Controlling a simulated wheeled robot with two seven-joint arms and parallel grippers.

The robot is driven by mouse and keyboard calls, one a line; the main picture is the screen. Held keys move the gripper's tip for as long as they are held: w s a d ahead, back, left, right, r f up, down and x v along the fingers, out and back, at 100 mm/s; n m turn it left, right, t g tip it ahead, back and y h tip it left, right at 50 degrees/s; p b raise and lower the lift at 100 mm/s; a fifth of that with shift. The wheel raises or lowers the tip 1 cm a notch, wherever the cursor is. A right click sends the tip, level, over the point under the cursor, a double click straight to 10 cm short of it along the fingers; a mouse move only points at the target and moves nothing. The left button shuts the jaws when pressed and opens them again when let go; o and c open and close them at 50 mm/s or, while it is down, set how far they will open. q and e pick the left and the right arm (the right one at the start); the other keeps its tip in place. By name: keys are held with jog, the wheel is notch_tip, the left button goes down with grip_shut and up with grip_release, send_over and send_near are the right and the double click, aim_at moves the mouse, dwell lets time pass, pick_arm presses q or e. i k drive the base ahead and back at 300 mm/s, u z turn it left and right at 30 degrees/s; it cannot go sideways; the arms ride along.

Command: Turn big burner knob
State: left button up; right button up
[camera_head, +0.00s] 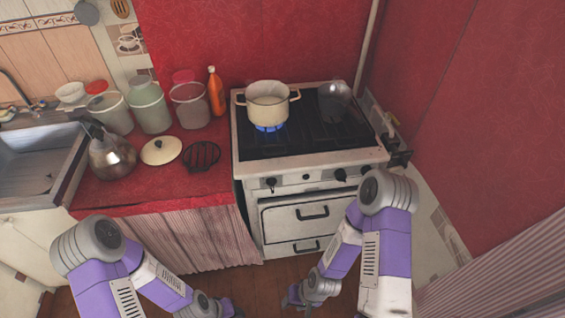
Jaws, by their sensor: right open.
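The stove (310,160) stands at the centre. Its white front panel carries a black knob (270,183) at the left, a small round dial (306,177) in the middle and another black knob (340,175) at the right. Part of the panel's right end is behind my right arm. I cannot tell which knob is for the big burner. A blue flame (268,127) burns under the cream pot (268,103). My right gripper (291,298) is open and low in front of the stove, apart from the knobs. My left gripper (231,309) is at the bottom edge, partly cut off.
The oven drawer handles (312,213) stick out below the knobs. A dark, glassy round object (335,101) is on the right of the cooktop. The red counter (120,195) at left holds a kettle (112,155), a lid (161,151), jars and an orange bottle (215,92). A red wall closes the right.

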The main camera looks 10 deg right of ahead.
aim_at(340, 174)
jog(key=u, duration=1)
jog(key=k, duration=1.45)
jog(key=z, duration=0.5)
jog(key=i, duration=1.25)
jog(key=z, duration=0.65)
